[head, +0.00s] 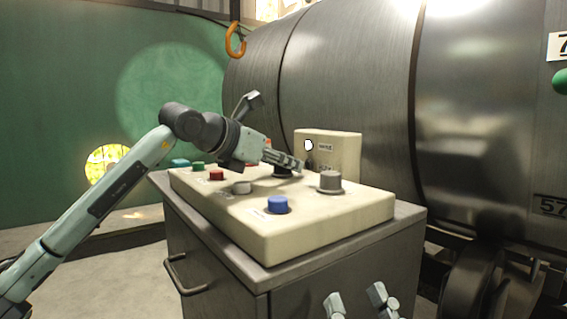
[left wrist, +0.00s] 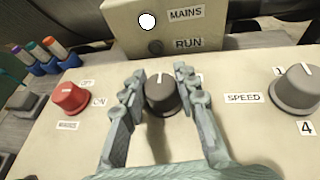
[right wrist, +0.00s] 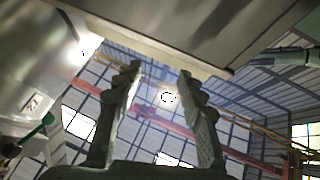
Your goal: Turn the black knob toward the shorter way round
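The black knob (left wrist: 162,95) sits on the cream control panel (head: 310,232); its white pointer line points up in the left wrist view, toward the upright box. In the head view the black knob (head: 283,173) is partly hidden by my left gripper (head: 292,162). The left fingers (left wrist: 160,76) stand open on either side of the knob. The right finger looks very close to it and a small gap shows at the left one; contact cannot be told. My right gripper (head: 357,299) is open and empty, low in front of the cabinet (head: 330,280).
A red knob (left wrist: 70,98) and a grey SPEED knob (left wrist: 297,88) flank the black knob. A blue button (head: 278,204) is nearer the front. An upright box (head: 345,148) labelled MAINS and RUN stands behind. A large metal drum (head: 340,70) is beyond.

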